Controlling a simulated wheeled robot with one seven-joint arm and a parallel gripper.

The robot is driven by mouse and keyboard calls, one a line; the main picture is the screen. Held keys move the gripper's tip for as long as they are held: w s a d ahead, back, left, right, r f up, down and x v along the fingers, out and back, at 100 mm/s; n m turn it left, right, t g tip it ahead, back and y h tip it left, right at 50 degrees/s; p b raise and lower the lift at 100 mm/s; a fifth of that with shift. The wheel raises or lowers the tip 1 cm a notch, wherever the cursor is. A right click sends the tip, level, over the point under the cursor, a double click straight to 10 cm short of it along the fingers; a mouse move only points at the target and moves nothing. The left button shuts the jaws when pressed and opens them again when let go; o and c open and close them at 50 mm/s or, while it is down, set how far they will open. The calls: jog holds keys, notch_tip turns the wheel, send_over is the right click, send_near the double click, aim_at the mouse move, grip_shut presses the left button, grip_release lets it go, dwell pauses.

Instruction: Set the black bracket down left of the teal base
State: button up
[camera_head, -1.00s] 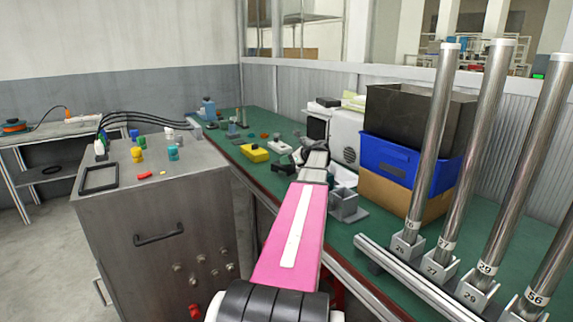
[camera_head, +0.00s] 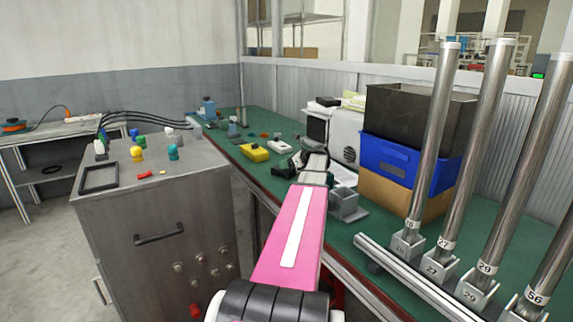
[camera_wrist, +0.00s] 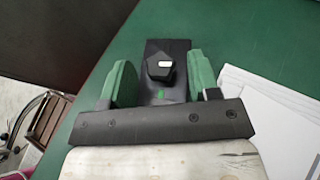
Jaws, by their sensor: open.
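The black bracket (camera_wrist: 152,52) lies on the green table between my gripper's green finger pads in the wrist view, with a dark many-sided piece with a white mark on it. In the head view a black part, likely this bracket (camera_head: 282,171), shows just left of my gripper (camera_head: 298,163). My gripper (camera_wrist: 160,84) is open, one pad on each side of the bracket; contact cannot be told. A small teal-grey piece (camera_head: 232,130) stands farther back on the table; I cannot tell whether it is the teal base.
A yellow block (camera_head: 254,152) and a white device (camera_head: 279,146) lie beyond my gripper. A grey metal holder (camera_head: 346,205) stands close on the right, before a blue crate (camera_head: 398,160). Steel tubes stand at the front right. White papers (camera_wrist: 265,120) lie right of the bracket.

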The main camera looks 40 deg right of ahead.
jog(key=v, duration=1.2)
jog(key=shift+w, duration=0.1)
